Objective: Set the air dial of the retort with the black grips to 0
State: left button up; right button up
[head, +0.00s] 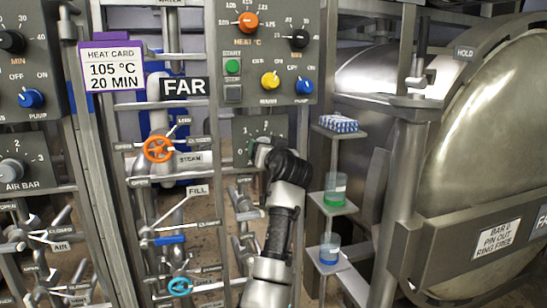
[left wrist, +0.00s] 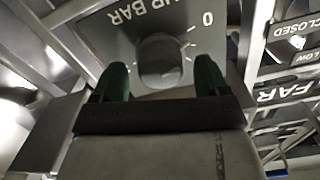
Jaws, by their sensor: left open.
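The air dial is a round grey knob (left wrist: 160,55) in the left wrist view. It sits on a grey panel with an upside-down AIR BAR label and a 0 to the right. Where its pointer stands cannot be told. My left gripper (left wrist: 161,80) is open, with one green finger on each side of the knob; contact is not clear. In the head view the left gripper (head: 262,152) is at the lower part of the control panel (head: 285,118) beside the FAR sign (head: 185,87), and hides most of the dial. The right gripper is not in view.
A second panel with an AIR BAR dial (head: 12,170) is at the far left. An orange steam wheel (head: 158,148) and several valve levers stand left of my arm. Small shelves (head: 333,208) with containers are close on its right, before the large metal vessel (head: 490,130).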

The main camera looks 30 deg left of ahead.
pick_arm(q)
jog(key=v, duration=0.9)
jog(key=shift+b, duration=0.35)
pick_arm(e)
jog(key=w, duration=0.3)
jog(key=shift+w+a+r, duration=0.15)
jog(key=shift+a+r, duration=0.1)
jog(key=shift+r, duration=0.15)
